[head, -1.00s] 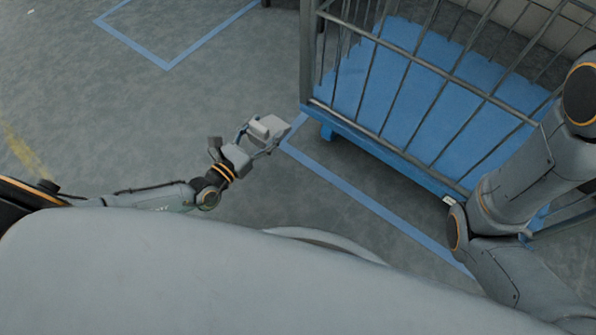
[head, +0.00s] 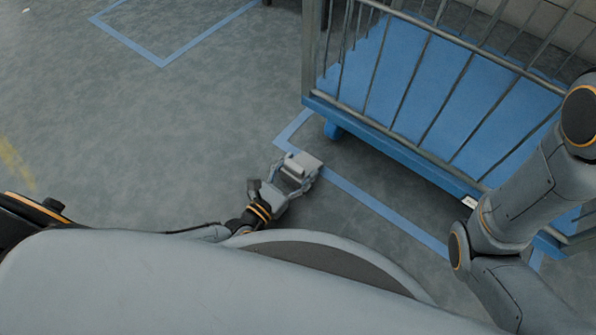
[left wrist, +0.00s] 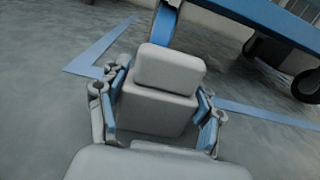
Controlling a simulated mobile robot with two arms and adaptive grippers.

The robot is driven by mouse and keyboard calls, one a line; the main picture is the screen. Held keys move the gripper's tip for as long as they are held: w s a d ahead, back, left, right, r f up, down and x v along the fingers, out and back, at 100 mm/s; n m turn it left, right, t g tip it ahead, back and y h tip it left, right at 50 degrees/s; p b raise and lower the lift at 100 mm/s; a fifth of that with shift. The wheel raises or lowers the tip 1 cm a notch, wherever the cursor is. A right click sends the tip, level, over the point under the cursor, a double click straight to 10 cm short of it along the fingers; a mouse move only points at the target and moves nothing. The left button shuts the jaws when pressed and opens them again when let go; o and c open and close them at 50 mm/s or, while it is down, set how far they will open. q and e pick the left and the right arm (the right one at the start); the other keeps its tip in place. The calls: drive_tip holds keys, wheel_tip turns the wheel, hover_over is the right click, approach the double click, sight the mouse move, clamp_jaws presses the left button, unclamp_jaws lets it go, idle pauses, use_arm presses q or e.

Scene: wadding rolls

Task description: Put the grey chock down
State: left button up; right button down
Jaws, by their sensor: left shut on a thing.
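The grey chock (head: 305,160) is a blocky, stepped piece held at the end of my left arm, near the corner of a blue floor line. My left gripper (head: 296,171) is shut on it. In the left wrist view the chock (left wrist: 160,95) sits between the two fingers of the left gripper (left wrist: 156,112). I cannot tell whether its underside touches the floor. My right arm crosses the right side of the head view, but its gripper is out of view.
A blue cage trolley (head: 430,90) with grey bars and a wheel (head: 332,130) at its near left corner stands at the upper right. A blue line (head: 385,210) runs along the floor in front of it. The floor (head: 150,130) to the left is clear.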

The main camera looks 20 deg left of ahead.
use_arm(q)
drive_tip(key=shift+r, duration=0.15)
drive_tip(key=o, duration=1.5)
